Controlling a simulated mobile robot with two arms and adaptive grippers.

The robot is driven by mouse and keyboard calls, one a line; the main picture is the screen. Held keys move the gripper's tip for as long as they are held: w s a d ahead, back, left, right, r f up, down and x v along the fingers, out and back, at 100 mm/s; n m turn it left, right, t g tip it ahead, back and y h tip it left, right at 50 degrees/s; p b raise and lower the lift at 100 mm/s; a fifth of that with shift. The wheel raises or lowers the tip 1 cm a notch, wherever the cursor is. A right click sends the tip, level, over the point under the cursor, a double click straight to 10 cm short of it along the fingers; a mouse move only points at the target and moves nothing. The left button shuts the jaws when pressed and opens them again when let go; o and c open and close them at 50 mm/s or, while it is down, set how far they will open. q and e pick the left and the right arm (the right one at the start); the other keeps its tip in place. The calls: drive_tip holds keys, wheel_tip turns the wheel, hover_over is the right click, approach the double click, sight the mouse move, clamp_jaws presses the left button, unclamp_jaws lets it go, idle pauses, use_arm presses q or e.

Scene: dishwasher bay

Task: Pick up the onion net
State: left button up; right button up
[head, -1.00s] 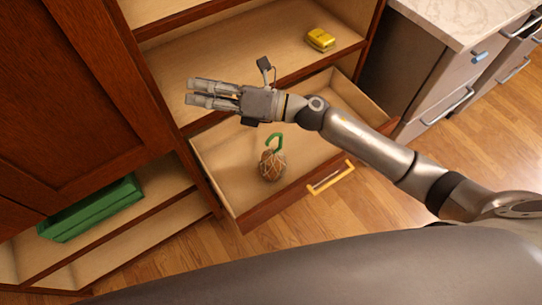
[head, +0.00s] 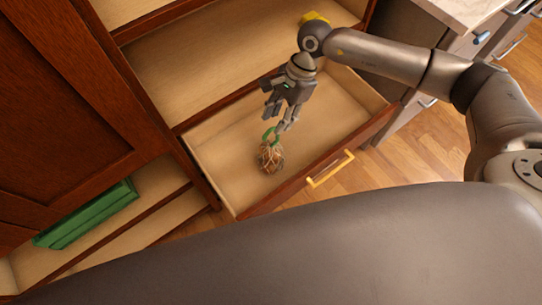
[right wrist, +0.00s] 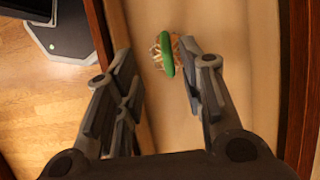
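The onion net (head: 270,157) lies in the open drawer (head: 225,180), a brown bundle in pale netting with a green loop handle at its top. It also shows in the right wrist view (right wrist: 167,54), beyond the fingertips and nearer the right finger, which hides part of it. My right gripper (head: 276,122) points down over the drawer, just above the green handle. Its fingers are apart, with nothing between them in the right wrist view (right wrist: 160,85). Whether a fingertip touches the handle I cannot tell. My left gripper is not in view.
The drawer's front has a yellow handle (head: 331,169). A yellow item (head: 315,17) sits on the shelf above, partly hidden by my right arm. A green box (head: 88,214) is on a low shelf at left.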

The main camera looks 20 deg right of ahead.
sight(271, 128)
drive_tip(key=x, duration=0.4)
drive_tip(key=p+x, duration=0.1)
drive_tip(key=x, duration=0.1)
drive_tip(key=shift+w, duration=0.45)
clamp_jaws()
